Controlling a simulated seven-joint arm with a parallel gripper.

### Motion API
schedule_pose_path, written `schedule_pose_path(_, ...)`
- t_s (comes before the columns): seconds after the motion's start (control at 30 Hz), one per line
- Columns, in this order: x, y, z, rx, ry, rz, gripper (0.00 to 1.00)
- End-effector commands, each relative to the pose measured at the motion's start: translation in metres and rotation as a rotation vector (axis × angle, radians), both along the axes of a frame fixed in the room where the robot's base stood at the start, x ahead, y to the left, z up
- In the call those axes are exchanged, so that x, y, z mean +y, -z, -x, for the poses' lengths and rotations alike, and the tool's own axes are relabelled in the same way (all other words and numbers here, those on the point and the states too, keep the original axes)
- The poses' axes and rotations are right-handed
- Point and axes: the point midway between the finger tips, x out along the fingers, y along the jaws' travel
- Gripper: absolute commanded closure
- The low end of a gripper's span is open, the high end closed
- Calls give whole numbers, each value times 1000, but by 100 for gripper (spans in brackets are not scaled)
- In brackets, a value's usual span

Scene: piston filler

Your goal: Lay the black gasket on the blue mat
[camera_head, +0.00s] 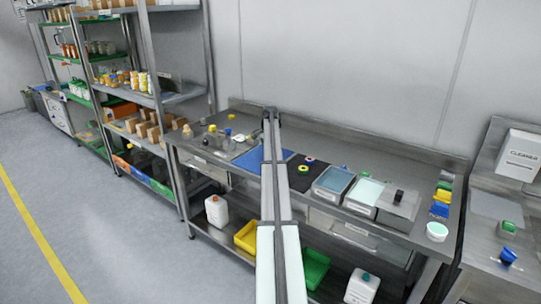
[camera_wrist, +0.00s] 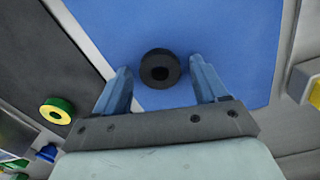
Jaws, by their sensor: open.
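In the wrist view the black gasket (camera_wrist: 160,68), a thick dark ring, shows against the blue mat (camera_wrist: 225,35) and appears to lie flat on it. My gripper (camera_wrist: 159,72) is open, with one blue-grey finger on each side of the gasket and a visible gap to each. In the head view the blue mat (camera_head: 248,158) is on the bench, partly covered by my arm. The gasket and my gripper's fingers are hidden there.
A dark mat (camera_head: 310,184) right of the blue mat holds a yellow ring (camera_head: 303,169) and a green ring (camera_head: 309,162); a yellow-green ring (camera_wrist: 57,110) shows in the wrist view. Lidded trays (camera_head: 333,181) stand farther right. Small items (camera_head: 228,132) stand behind the blue mat's left side.

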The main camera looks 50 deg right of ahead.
Motion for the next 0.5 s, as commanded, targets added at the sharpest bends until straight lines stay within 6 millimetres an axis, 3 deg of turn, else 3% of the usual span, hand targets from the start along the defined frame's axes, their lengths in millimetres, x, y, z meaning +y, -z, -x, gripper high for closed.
schedule_pose_path(0.27, 0, -24, 0, -1, 0, 1, 28)
schedule_pose_path(0.5, -1, -70, -1, -2, 0, 1, 28)
